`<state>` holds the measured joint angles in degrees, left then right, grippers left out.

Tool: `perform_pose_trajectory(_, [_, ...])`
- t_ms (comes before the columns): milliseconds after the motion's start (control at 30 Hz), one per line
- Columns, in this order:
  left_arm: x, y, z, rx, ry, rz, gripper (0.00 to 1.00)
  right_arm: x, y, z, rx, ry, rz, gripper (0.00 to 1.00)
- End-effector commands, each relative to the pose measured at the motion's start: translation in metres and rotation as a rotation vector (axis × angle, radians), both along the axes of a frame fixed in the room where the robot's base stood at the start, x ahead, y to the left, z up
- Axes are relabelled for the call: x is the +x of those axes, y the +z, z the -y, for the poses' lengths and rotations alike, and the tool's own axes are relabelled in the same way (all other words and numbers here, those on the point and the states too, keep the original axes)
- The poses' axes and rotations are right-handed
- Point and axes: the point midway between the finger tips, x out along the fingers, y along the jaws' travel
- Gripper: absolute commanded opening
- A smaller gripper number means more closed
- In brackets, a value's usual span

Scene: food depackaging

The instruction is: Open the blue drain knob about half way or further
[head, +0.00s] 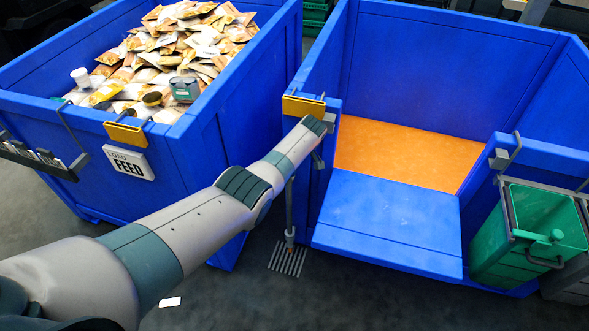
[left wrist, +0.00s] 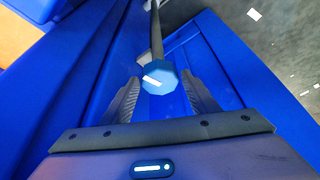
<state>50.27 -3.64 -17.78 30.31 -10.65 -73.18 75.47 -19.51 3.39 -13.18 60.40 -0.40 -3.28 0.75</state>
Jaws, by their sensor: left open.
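The blue drain knob (left wrist: 158,82) shows in the left wrist view as a faceted round cap with a white bar mark running at a slant across its face. It sits at the end of a dark pipe (left wrist: 157,35). My left gripper (left wrist: 161,76) is open, with one ridged finger on each side of the knob; I cannot tell whether they touch it. In the head view my left gripper (head: 319,158) is at the front left corner of the right blue bin (head: 390,205), and the knob is not clearly visible there. My right gripper is in neither view.
A drain pipe (head: 290,215) runs down between the bins to a floor grate (head: 287,259). A blue bin (head: 190,140) of food packets stands left. A green bucket (head: 515,245) hangs at the right. Orange material (head: 400,150) lies inside the right bin.

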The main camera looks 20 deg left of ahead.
Motion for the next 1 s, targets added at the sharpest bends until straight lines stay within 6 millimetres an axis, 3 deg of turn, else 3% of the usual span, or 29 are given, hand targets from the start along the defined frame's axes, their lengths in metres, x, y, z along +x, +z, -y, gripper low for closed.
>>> perform_pose_trajectory(300, [-0.002, 0.012, 0.004, -0.001, 0.0, 0.002, 0.54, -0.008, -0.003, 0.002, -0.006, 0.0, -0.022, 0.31])
perform_pose_trajectory(667, [-0.036, 0.009, 0.059, -0.003, -0.002, 0.001, 0.54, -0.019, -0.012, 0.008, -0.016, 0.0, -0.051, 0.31])
perform_pose_trajectory(1000, [-0.062, 0.01, 0.1, -0.002, -0.001, 0.001, 0.54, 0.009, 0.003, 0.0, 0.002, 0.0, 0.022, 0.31])
